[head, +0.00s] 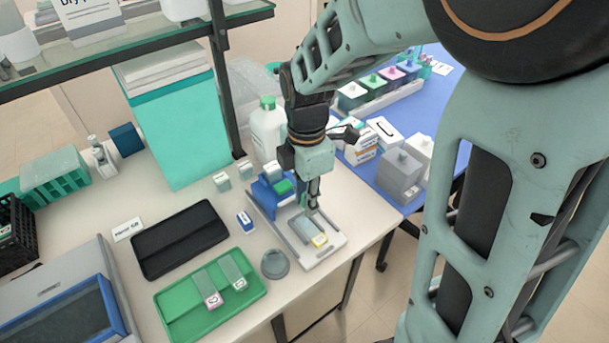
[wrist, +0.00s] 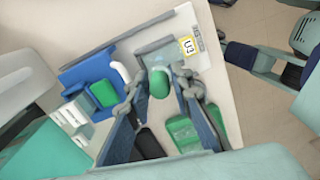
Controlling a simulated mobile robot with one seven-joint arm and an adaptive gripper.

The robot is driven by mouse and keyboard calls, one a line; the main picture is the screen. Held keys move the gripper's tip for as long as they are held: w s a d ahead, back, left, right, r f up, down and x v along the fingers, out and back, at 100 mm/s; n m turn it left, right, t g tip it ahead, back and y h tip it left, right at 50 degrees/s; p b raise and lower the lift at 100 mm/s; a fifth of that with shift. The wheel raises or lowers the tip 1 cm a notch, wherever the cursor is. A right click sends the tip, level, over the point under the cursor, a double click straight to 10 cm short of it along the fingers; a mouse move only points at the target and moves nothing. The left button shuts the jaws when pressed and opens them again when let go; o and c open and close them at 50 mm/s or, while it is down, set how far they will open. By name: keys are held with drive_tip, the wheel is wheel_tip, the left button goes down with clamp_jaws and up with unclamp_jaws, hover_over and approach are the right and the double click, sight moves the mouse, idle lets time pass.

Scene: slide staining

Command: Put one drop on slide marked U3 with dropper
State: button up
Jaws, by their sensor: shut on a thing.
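The slide marked U3 (wrist: 160,53) lies on a pale staining stand (wrist: 216,62), its yellow label at one end. The same slide, with its yellow label (head: 319,240), shows in the head view near the table's right edge. My gripper (head: 313,197) is above the stand, over the slide's far end. In the wrist view, my gripper (wrist: 158,96) is shut on the dropper, whose green bulb (wrist: 159,82) shows between the fingers. The dropper's tip is hidden beneath the bulb, so its height above the glass cannot be told.
A blue holder (head: 263,197) with a green-topped piece stands left of the slide. A white bottle (head: 268,130) stands behind. A green tray (head: 187,328) holds two other slides, beside a round grey dish (head: 275,264). A black tray (head: 180,240) lies farther left.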

drive_tip(key=shift+r+p, duration=1.9)
drive_tip(key=shift+r, duration=0.8)
drive_tip(key=shift+a, duration=0.15)
